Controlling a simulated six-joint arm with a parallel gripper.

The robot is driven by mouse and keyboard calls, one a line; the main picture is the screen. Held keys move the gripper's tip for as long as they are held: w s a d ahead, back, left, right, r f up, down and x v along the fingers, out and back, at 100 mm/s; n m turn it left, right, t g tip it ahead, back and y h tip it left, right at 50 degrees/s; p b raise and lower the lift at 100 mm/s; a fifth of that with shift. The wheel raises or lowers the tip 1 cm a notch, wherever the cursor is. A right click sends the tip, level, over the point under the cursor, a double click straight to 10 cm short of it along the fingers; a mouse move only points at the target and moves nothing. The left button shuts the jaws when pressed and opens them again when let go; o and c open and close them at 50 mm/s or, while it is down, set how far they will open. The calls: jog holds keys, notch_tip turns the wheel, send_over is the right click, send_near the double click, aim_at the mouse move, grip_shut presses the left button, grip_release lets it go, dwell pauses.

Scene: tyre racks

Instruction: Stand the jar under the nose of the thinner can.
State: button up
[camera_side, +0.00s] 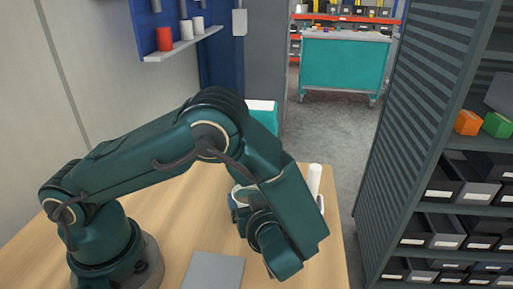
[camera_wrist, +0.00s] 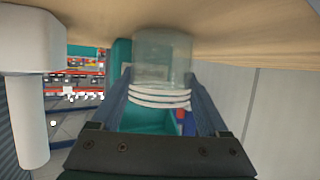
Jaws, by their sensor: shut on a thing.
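A clear glass jar (camera_wrist: 163,55) with pale rings around one end is between the fingers of my gripper (camera_wrist: 162,88) in the wrist view. My gripper is shut on it. The wrist view is upside down, with the tabletop along its top. I cannot tell whether the jar touches the table. A white body with a white cylinder (camera_wrist: 27,120), perhaps part of the thinner can, is at the left, apart from the jar. In the side view a white upright cylinder (camera_side: 315,179) shows behind my forearm. My arm hides the jar there, and no nose can be made out.
A grey plate (camera_side: 213,270) lies on the wooden table (camera_side: 175,225) near its front. A shelf rack with dark bins (camera_side: 447,228) stands right of the table, past a strip of floor. A teal bench (camera_side: 345,65) is far behind.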

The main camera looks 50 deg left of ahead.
jog(key=o, duration=1.5)
jog(key=shift+f, duration=0.1)
jog(key=shift+d+r, duration=0.25)
jog(key=v, duration=1)
jog(key=shift+s+d, duration=0.2)
jog(key=shift+s, duration=0.05)
jog(key=s+a+r+m+h, duration=0.2)
jog(key=r+m+h, duration=0.1)
jog(key=m+h, duration=0.1)
jog(key=s+a+r+m+h, duration=0.2)
jog(key=r+m+h, duration=0.1)
jog(key=m+h, duration=0.1)
jog(key=s+a+r+m+h, duration=0.3)
jog(key=m+h, duration=0.1)
jog(key=m, duration=0.1)
jog(key=shift+s+m+t+h, duration=0.1)
jog(key=shift+m+t+h, duration=0.2)
